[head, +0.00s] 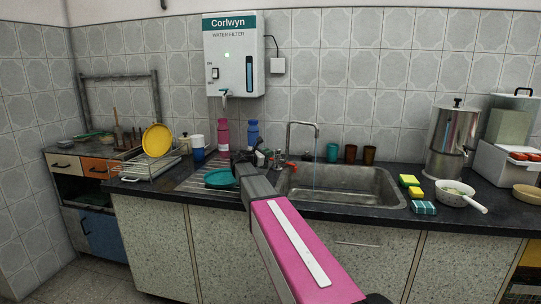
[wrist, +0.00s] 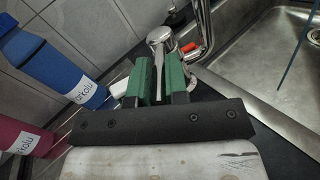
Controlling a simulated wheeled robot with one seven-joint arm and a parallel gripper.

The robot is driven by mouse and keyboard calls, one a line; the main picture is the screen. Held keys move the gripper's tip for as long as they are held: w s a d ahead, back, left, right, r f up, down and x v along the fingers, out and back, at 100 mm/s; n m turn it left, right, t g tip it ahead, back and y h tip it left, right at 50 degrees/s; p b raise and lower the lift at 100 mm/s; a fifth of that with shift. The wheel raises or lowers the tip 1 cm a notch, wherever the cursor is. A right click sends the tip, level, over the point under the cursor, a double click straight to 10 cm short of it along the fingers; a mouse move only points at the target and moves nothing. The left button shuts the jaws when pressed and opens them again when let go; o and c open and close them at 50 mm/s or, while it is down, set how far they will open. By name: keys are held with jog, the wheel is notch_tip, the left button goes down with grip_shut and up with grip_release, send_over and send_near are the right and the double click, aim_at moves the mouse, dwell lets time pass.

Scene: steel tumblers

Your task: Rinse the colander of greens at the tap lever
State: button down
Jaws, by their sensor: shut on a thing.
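The chrome tap (head: 303,128) stands at the sink's back edge, its spout over the basin (head: 345,185). A thin bluish stream falls from the spout. It also shows in the wrist view. The tap lever (wrist: 159,37) is chrome and sits between the green-padded fingers of my gripper (wrist: 160,75), which is shut on it. In the head view my gripper (head: 262,156) is at the left of the tap, and my arm partly hides it. A white long-handled colander (head: 452,200) with something green in it stands on the counter right of the sink.
A pink bottle (head: 223,136) and a blue bottle (head: 253,135) stand close left of my gripper. A teal bowl (head: 219,180) lies on the drainboard. Sponges (head: 410,181) and a striped cloth (head: 423,208) lie between sink and colander. A steel canister (head: 448,140) stands behind.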

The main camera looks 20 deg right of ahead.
jog(key=c, duration=1.1)
grip_release()
jog(key=v, duration=1)
jog(key=shift+s+a, duration=0.25)
jog(key=shift+a, duration=0.1)
